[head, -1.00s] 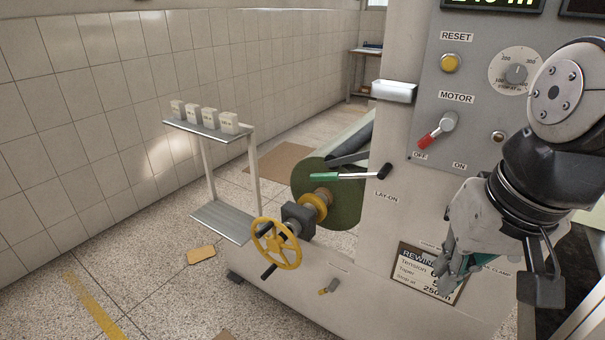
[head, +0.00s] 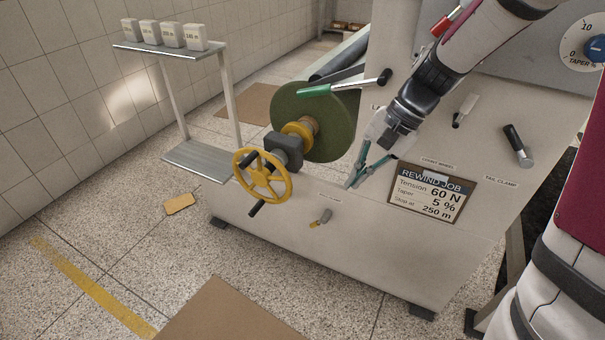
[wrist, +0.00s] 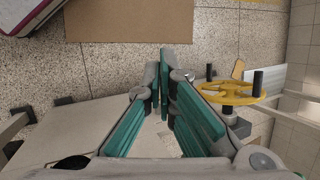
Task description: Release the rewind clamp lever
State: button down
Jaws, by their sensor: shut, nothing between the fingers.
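A small lever (head: 321,218) with a grey body and yellow tip sits on the front of the machine's base. The tiny label (head: 329,197) above it is too small to read; this may be the rewind clamp lever. My gripper (head: 351,184) has teal fingers, is shut and empty, and is above and right of that lever, apart from it in the head view. In the wrist view my gripper (wrist: 166,62) shows its fingertips together. I cannot make out the small lever there.
The yellow handwheel (head: 262,176) is left of the lever; it also shows in the wrist view (wrist: 230,91). The green-handled lever (head: 345,84) crosses the green roll (head: 328,145). The job sign (head: 431,197) and tail clamp handle (head: 517,146) are right. A shelf stand (head: 200,158) stands left.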

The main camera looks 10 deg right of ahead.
jog(key=w+d+f+m+t+y+b, duration=0.25)
jog(key=w+f+m+t+b, duration=0.3)
jog(key=f, duration=1.25)
jog(key=w+d+f+m+t+y+b, duration=0.2)
jog(key=w+d+f+m+b, duration=0.4)
jog(key=f, duration=1.3)
jog(key=w+d+f+m+t+y+b, duration=0.2)
jog(key=w+f+m+t+b, duration=0.45)
jog(key=f, duration=1.15)
jog(key=w+a+m+g+b, duration=0.2)
jog(key=w+a+b, duration=0.4)
jog(key=a, duration=0.3)
jog(key=shift+w+a+r+m+g, duration=0.3)
jog(key=shift+w+r+g, duration=0.1)
jog(key=shift+w, duration=0.45)
jog(key=shift+p, duration=0.3)
